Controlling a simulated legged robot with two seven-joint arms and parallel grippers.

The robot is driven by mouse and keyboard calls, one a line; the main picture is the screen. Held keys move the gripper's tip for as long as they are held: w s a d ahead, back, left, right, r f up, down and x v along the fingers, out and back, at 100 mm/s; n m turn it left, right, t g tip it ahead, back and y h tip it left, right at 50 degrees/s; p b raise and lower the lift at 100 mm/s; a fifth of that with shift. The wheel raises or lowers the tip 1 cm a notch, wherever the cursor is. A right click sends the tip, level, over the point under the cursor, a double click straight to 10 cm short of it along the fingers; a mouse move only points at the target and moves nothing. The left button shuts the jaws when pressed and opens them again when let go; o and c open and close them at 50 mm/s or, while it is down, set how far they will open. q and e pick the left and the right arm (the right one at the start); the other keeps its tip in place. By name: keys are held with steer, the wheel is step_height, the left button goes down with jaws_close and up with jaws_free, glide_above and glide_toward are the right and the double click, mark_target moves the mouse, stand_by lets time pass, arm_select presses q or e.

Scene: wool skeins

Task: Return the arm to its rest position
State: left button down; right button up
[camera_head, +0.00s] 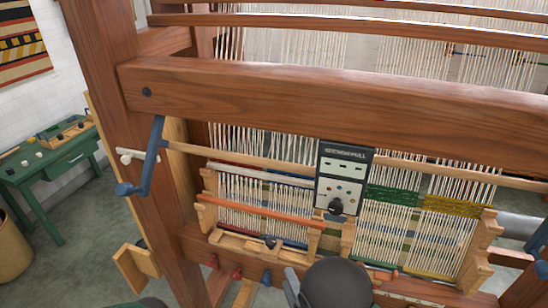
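My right arm's dark grey rounded end (337,284) shows at the bottom edge, a little right of the middle, with a blue-grey piece at its left side. It is in front of the lower part of the wooden loom (330,95). Its fingertips cannot be made out, so I cannot tell whether the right gripper is open or shut. I see nothing held there. My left gripper cannot be made out in this view; only a small dark shape shows at the bottom left edge.
A control box (342,178) hangs on the loom in front of the pale warp threads. A blue crank (150,160) sticks out from the left post. A green table (45,165) stands at the far left, above a round bin (12,250).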

steer(key=d+f+m+g+h, duration=0.35)
steer(key=d+m+g, duration=0.3)
steer(key=m, duration=0.35)
arm_select(q)
steer(key=shift+w+a+f, duration=0.2)
steer(key=shift+w+a, duration=0.1)
steer(key=shift+w, duration=0.1)
arm_select(e)
steer(key=s+d+r+m+g, duration=0.1)
steer(key=s+d+m+g, duration=0.2)
steer(key=s+d+m, duration=0.1)
steer(key=s+d+r+m+g+h, duration=0.1)
steer(key=s+d+m+g, duration=0.3)
steer(key=s, duration=0.5)
steer(key=shift+s+d+r+m, duration=0.2)
steer(key=shift+s+r+m, duration=0.15)
steer(key=shift+m, duration=0.75)
arm_select(q)
steer(key=shift+s, duration=0.1)
arm_select(e)
steer(key=shift+h, duration=0.25)
arm_select(q)
steer(key=shift+a, duration=0.15)
arm_select(e)
steer(key=shift+a, duration=0.15)
